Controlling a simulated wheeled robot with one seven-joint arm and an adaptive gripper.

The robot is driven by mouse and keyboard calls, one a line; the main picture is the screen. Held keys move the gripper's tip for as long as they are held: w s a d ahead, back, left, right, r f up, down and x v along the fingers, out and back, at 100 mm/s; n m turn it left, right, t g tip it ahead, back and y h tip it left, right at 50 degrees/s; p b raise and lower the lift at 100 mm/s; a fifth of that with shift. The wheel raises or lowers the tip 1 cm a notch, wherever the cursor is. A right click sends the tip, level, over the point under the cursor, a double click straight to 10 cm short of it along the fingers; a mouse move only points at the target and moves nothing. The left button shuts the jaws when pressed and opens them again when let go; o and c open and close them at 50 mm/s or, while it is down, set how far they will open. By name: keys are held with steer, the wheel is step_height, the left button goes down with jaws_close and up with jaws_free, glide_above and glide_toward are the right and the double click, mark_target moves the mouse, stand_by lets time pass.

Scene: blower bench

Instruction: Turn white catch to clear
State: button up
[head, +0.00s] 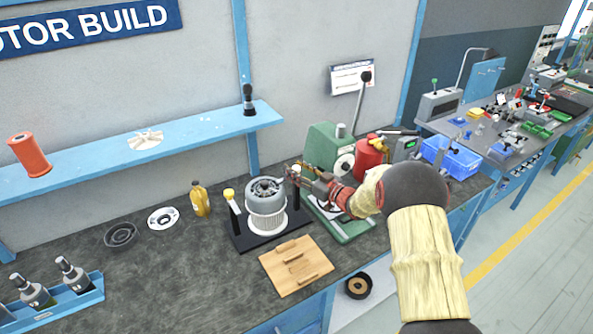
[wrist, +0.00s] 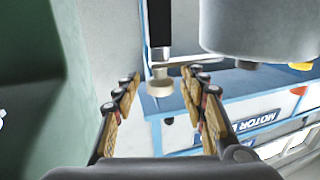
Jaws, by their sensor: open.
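The motor housing (head: 265,205), a grey finned cylinder with a white lower ring, stands on a black fixture base (head: 245,238) on the bench. A yellow-topped post (head: 229,195) rises on its left. In the wrist view this pale, off-white catch (wrist: 160,87) caps the black post (wrist: 159,30), with a thin bar reaching toward the housing (wrist: 260,30). My gripper (head: 292,171) is open, its fingers (wrist: 167,82) on either side of the catch with visible gaps.
A green press (head: 328,150) stands close to the right of my gripper and fills the left of the wrist view. A red can (head: 370,157) and blue bin (head: 452,157) lie further right.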

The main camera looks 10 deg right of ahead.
steer(key=c, duration=0.3)
jaws_close()
stand_by(0.6)
